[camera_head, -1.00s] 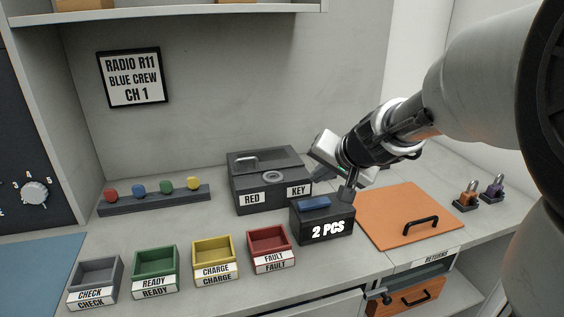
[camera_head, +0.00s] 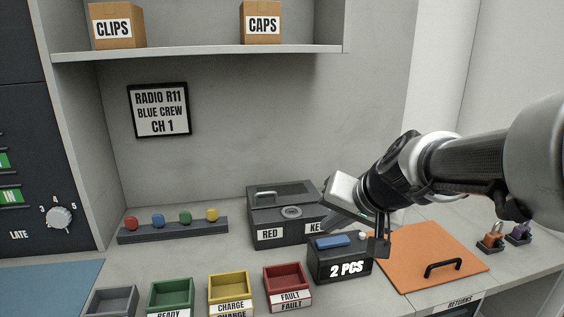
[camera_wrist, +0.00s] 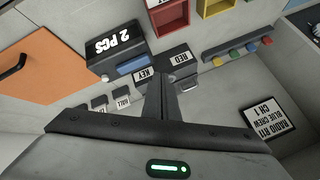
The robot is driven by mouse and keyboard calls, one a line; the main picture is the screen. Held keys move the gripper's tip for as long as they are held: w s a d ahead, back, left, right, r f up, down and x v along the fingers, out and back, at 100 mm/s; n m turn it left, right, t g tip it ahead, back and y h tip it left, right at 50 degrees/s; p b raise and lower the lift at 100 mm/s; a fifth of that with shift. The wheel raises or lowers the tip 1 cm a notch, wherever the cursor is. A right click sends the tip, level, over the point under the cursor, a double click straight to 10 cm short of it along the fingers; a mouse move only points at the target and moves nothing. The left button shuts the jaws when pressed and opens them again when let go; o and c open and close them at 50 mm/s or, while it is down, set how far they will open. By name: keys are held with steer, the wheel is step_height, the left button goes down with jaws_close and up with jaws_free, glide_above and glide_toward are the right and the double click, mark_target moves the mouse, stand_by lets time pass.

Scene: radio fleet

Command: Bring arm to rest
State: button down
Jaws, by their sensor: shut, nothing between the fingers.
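My gripper (camera_head: 362,232) is at the end of my arm, which reaches in from the right side of the head view. It hangs in front of the back wall, near the black 2 PCS box (camera_head: 340,262) and the dark RED KEY box (camera_head: 283,213). Its fingers are shut with nothing between them, and they also show in the wrist view (camera_wrist: 163,92). In the wrist view the 2 PCS box (camera_wrist: 117,47) lies beyond the fingers to the upper left. I cannot tell the exact gap between gripper and boxes.
Red (camera_head: 288,284), yellow (camera_head: 228,290), green (camera_head: 170,296) and grey bins (camera_head: 112,301) stand along the front. An orange panel (camera_head: 430,262) with a black handle lies at right, with two padlocks (camera_head: 505,236) beyond. A shelf (camera_head: 200,52) overhangs the counter. A rack of coloured knobs (camera_head: 173,231) stands at left.

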steer(key=s+d+f+n+g+h, duration=0.1)
steer(key=s+d+n+g+h, duration=0.15)
steer(key=s, duration=1.65)
step_height(320, 180, up, 13)
steer(key=p, duration=1.3)
steer(key=shift+w+d+n, duration=0.15)
steer(key=shift+w+n, duration=0.2)
steer(key=shift+t+h, duration=0.25)
